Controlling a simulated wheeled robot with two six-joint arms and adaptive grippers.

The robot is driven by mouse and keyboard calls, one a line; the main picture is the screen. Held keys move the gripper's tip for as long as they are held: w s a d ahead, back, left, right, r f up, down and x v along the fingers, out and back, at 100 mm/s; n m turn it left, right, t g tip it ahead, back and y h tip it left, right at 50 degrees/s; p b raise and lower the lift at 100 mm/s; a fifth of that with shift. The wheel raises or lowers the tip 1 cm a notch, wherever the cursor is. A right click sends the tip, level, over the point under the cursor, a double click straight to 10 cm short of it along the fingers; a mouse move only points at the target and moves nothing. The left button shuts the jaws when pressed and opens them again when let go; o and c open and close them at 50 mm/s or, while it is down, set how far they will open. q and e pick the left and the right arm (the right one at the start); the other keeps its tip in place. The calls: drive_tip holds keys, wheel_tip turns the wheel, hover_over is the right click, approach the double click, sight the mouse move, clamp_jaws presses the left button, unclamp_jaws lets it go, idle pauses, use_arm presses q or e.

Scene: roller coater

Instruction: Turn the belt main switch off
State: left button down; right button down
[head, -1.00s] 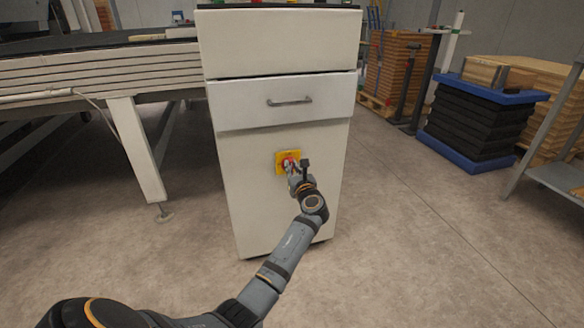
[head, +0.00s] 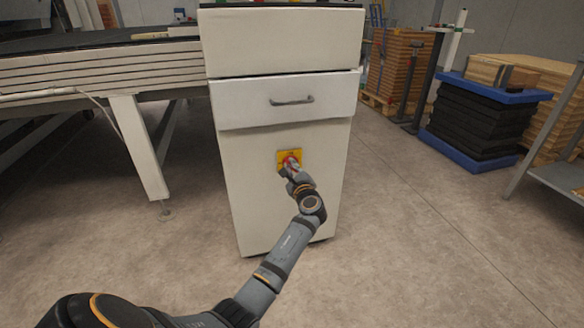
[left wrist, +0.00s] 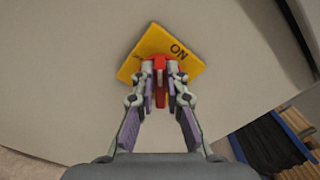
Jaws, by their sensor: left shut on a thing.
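The belt main switch is a red knob (head: 291,158) on a square yellow plate (head: 282,154), on the front of a white cabinet (head: 260,195). My left gripper (head: 290,167) is at the knob and partly covers it. In the left wrist view the yellow plate (left wrist: 184,44) looks tilted, with "ON" printed at its upper right. The red knob (left wrist: 159,85) sits between the fingers of my left gripper (left wrist: 159,72), which are shut on it. Part of the plate's lettering is hidden by the fingers. My right gripper is not in view.
A drawer with a handle (head: 292,101) is above the switch. A conveyor frame (head: 110,72) with a leg stands at the left. A stack of black crates (head: 478,120) and a metal table (head: 560,175) are at the right. The floor around the cabinet is clear.

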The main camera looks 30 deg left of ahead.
use_arm(q)
drive_tip(key=n+b, duration=0.1)
drive_tip(key=n, duration=0.2)
drive_tip(key=f+n+b, duration=0.1)
drive_tip(key=n+b, duration=0.1)
drive_tip(key=n, duration=0.1)
drive_tip(key=n+b, duration=0.1)
drive_tip(key=n, duration=0.3)
drive_tip(key=shift+s+a+f, duration=0.2)
idle(0.3)
drive_tip(key=c, duration=1.4)
unclamp_jaws()
drive_tip(key=shift+r, duration=0.1)
drive_tip(key=v, duration=1.2)
